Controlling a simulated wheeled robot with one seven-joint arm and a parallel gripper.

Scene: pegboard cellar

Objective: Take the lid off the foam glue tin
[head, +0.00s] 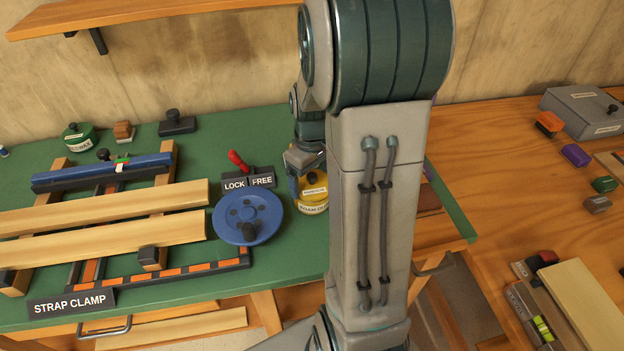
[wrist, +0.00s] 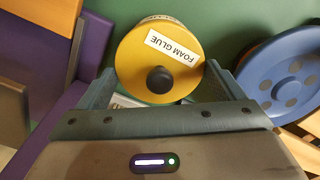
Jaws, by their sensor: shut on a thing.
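The foam glue tin (head: 313,208) stands on the green bench top, right of the blue handwheel and partly behind my arm. Its round yellow lid (wrist: 150,45) has a black knob and a white FOAM GLUE label, and also shows in the head view (head: 318,179). My gripper (wrist: 162,72) has one finger on each side of the lid and is shut on it. The lid appears to sit on the tin; whether there is a gap under it I cannot tell. My arm hides part of the tin in the head view.
A blue handwheel (head: 247,217) with LOCK and FREE plates stands close left of the tin. The strap clamp with wooden boards (head: 110,208) fills the bench's left part. A wooden shelf (head: 140,12) hangs above. A wooden bench (head: 500,150) with small items is at right.

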